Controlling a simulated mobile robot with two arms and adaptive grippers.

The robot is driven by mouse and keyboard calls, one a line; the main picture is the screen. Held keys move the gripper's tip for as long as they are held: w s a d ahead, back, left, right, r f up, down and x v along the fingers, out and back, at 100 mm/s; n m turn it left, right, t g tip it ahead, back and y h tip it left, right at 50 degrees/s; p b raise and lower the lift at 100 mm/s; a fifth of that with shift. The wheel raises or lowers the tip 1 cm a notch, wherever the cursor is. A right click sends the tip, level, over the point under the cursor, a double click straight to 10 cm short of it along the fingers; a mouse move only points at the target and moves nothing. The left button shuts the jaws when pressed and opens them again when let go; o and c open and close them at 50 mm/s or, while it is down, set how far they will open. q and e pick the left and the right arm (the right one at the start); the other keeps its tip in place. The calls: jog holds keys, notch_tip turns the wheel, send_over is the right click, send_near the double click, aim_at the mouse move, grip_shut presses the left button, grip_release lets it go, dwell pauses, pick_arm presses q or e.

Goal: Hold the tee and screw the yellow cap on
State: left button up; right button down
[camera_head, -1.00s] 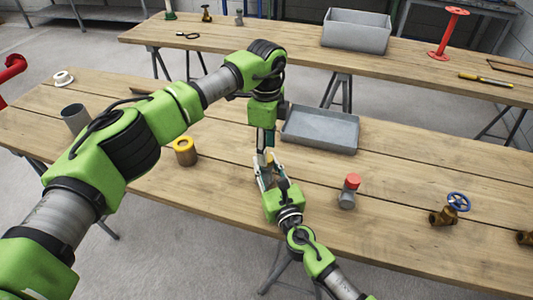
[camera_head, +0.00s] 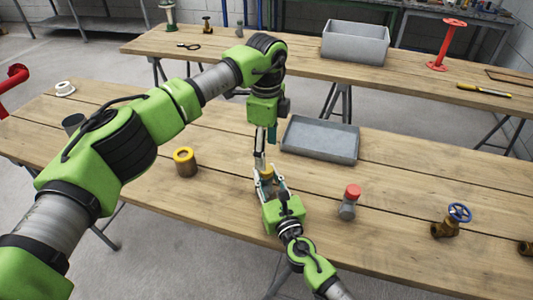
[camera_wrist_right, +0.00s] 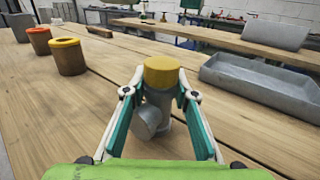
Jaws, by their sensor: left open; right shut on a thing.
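The grey tee (camera_wrist_right: 150,115) stands between the fingers of my right gripper (camera_wrist_right: 158,100), which is shut on it near the table top. The yellow cap (camera_wrist_right: 162,71) sits on the tee's upper end and looks level; how far it is threaded cannot be told. The cap also shows in the head view (camera_head: 266,173). My left gripper (camera_head: 260,158) points down just above the cap, open; its fingertips are small and partly overlap the cap in the head view. It does not show in the right wrist view.
A grey tray (camera_head: 320,155) lies behind the grippers. A brown pipe piece with a yellow rim (camera_head: 186,169) stands left. A red-capped grey fitting (camera_head: 348,209) and a blue-wheeled brass valve (camera_head: 446,226) stand right. Clear table lies between them.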

pick_arm(q)
notch_tip(320, 180, up, 10)
pick_arm(e)
jog(key=shift+f, duration=0.15)
pick_arm(q)
jog(key=shift+f, duration=0.1)
pick_arm(e)
jog(key=c, duration=1.6)
grip_release()
jog(key=shift+o, duration=0.2)
jog(key=v, duration=1.2)
